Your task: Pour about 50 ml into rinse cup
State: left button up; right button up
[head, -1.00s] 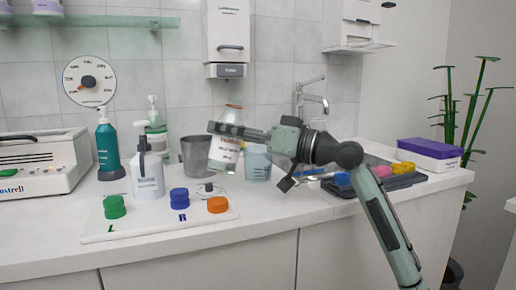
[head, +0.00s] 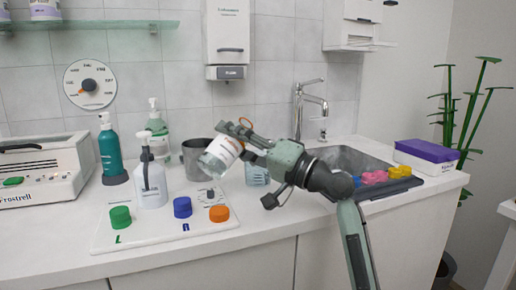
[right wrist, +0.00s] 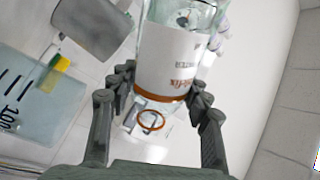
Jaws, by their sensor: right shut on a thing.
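My right gripper (head: 240,138) is shut on a clear bottle (head: 223,151) with a white label and an orange band. The bottle is strongly tilted in the head view, its clear end low and to the left, near the grey cup (head: 192,158). It also shows between the fingers in the right wrist view (right wrist: 168,62). A pale blue translucent cup (head: 257,174) stands on the counter below the gripper, partly hidden. A cup with measuring marks (right wrist: 28,100) shows at the left in the right wrist view. I cannot tell whether liquid is flowing. My left gripper is not in view.
A pump bottle (head: 150,182) and a white board (head: 150,231) with green, blue and orange caps are at the front left. A teal bottle (head: 111,155) and a green pump bottle (head: 157,128) stand behind. The sink (head: 350,160) and tap (head: 312,103) are at right.

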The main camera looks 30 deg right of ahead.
jog(key=m, duration=0.1)
jog(key=f+m, duration=0.1)
jog(key=shift+a+f+m+t+h, duration=0.1)
jog(key=shift+a+m+t+h, duration=0.1)
jog(key=shift+m+t+h, duration=0.15)
jog(key=shift+s+f+m+h+p, duration=0.1)
jog(key=shift+f+m+h+p, duration=0.2)
jog(key=shift+f+m, duration=0.35)
jog(key=shift+d+r+m+t+p, duration=0.1)
jog(key=shift+d+m+t+p, duration=0.15)
jog(key=shift+m+p, duration=0.4)
jog(key=shift+d+m+h, duration=0.15)
jog(key=shift+m+h, duration=0.1)
jog(key=shift+m, duration=0.1)
jog(key=shift+m+p, duration=0.5)
jog(key=shift+p, duration=0.35)
jog(key=shift+r+p, duration=0.2)
jog(key=shift+p, duration=0.2)
jog(key=shift+r+m+t+h+p, duration=0.3)
jog(key=shift+m+h+p, duration=0.2)
jog(key=shift+m+p, duration=0.3)
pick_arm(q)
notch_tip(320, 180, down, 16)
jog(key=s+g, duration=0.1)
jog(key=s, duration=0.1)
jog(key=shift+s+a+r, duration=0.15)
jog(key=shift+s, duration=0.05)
